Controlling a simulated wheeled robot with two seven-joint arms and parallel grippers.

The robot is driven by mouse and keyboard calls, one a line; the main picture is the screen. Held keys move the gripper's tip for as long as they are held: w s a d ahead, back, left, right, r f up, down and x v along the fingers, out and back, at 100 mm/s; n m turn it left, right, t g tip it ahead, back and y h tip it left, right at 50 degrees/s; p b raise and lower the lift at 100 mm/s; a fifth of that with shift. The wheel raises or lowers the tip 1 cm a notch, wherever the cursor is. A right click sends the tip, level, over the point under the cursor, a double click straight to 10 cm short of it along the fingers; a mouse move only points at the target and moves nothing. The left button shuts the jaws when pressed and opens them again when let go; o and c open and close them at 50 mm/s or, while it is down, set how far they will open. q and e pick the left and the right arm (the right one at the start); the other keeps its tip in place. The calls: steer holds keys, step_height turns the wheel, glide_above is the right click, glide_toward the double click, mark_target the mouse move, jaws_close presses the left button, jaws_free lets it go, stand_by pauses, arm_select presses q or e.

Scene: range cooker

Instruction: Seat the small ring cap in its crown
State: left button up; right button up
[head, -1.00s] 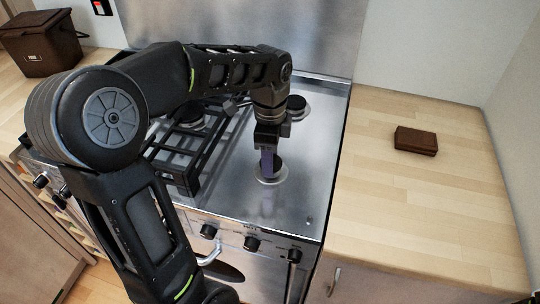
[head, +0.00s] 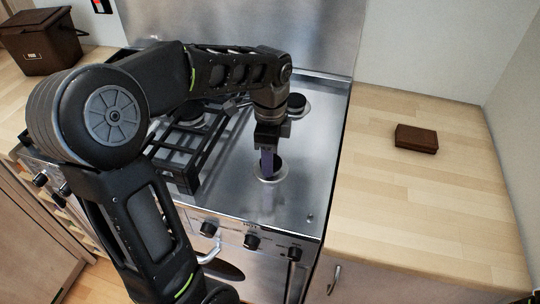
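My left gripper (head: 267,163) points straight down over the front right burner (head: 271,179) of the cooker, its fingertips at the burner's level. The burner shows a pale round rim with a dark round part inside, mostly behind the fingers. I cannot tell whether that dark part is the small ring cap or the open crown. Whether the fingers are open or shut on the cap is too small to see. My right gripper is not in view.
A black pan grate (head: 185,160) stands on the hob left of the gripper. The back right burner (head: 297,104) has a dark cap. A brown box (head: 416,138) lies on the right worktop (head: 400,210), otherwise clear. A brown bin (head: 40,42) stands back left.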

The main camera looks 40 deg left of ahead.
arm_select(q)
steer(key=shift+f, duration=0.1)
steer(key=o, duration=1.4)
steer(key=shift+o, duration=0.2)
step_height(320, 180, up, 8)
steer(key=shift+f, duration=0.1)
